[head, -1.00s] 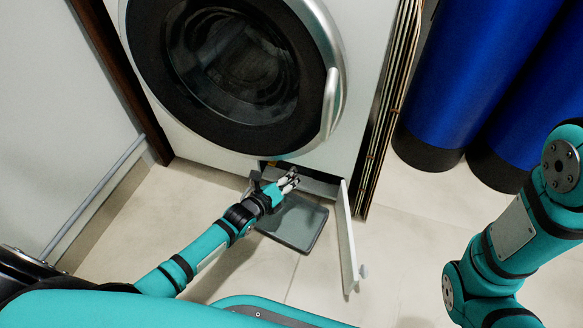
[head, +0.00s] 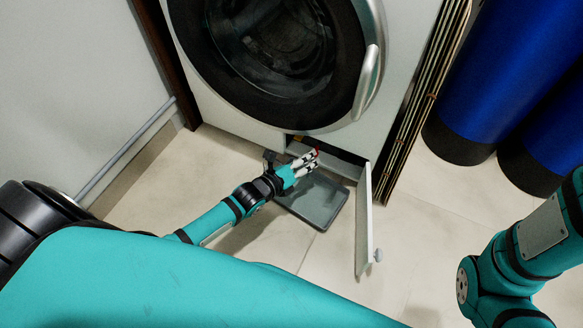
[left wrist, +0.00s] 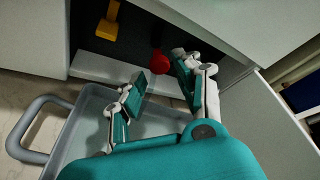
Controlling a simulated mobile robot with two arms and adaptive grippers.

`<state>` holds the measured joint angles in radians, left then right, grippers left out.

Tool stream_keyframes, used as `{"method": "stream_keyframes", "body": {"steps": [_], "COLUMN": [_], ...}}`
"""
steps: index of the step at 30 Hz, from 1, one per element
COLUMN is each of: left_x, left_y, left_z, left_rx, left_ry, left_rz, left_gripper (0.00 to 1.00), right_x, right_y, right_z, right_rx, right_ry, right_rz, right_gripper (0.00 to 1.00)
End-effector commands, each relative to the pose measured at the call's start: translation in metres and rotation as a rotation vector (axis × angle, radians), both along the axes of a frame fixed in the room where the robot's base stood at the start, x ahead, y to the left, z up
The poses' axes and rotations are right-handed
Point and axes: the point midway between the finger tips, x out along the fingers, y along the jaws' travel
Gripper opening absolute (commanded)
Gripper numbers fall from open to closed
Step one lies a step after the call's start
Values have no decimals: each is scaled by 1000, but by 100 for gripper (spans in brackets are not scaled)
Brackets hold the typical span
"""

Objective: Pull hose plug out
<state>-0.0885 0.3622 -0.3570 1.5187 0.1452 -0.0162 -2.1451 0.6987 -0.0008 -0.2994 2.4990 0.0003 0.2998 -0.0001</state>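A red round knob, which looks like the hose plug (left wrist: 159,62), sits at the dark low opening of the washing machine (head: 283,120). It shows as a small red spot in the head view (head: 317,152). My left gripper (left wrist: 157,77) is open and empty, with one finger on each side of the line to the plug. The plug is just beyond the fingertips, closer to the right finger; I cannot tell whether they touch. In the head view my left gripper (head: 313,160) is low at the opening. My right arm shows at the right, but its gripper is out of view.
A grey tray (head: 325,207) lies on the floor under my left gripper. An open white flap door (head: 364,225) stands right of the opening. A yellow piece (left wrist: 107,24) is inside, left of the plug. Blue cylinders (head: 497,75) stand at the right.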

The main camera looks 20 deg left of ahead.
Motion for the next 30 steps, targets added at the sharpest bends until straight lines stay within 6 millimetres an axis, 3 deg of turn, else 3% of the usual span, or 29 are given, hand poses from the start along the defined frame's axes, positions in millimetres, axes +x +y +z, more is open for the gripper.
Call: {"method": "stream_keyframes", "body": {"steps": [6,12,30], "left_x": [-45,-68,-73], "left_y": [15,22,24], "left_z": [12,19,22], "left_rx": [2,0,1], "left_ry": [3,1,0], "left_rz": [-1,0,0], "left_gripper": [34,34,34], "right_x": [-1,-1,-1], "right_y": [0,0,0], "right_z": [0,0,0], "right_rx": [0,0,-1], "right_ry": [-2,-2,-3], "right_rz": [0,0,0], "right_gripper": [40,40,40]}}
